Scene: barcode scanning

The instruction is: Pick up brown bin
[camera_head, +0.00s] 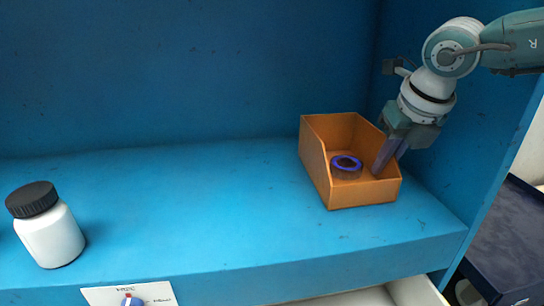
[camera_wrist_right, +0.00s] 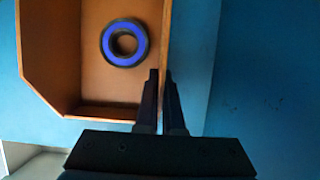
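The brown bin (camera_head: 318,167) stands on the blue shelf at the right, its low front edge toward me. A dark ring with a blue face (camera_head: 346,166) lies inside it. My right gripper (camera_head: 384,162) reaches down at the bin's right side wall, one finger inside and one outside. In the right wrist view the fingers (camera_wrist_right: 161,75) are close together with the thin bin wall (camera_wrist_right: 165,40) between them, and they look shut on it. The ring also shows there (camera_wrist_right: 125,42), clear of the fingers. My left gripper is out of view.
A white bottle with a black lid (camera_head: 50,232) stands at the left of the blue shelf (camera_head: 190,205). The middle of the shelf is clear. A blue back wall and right side panel enclose it. A label card (camera_head: 105,294) is on the front edge.

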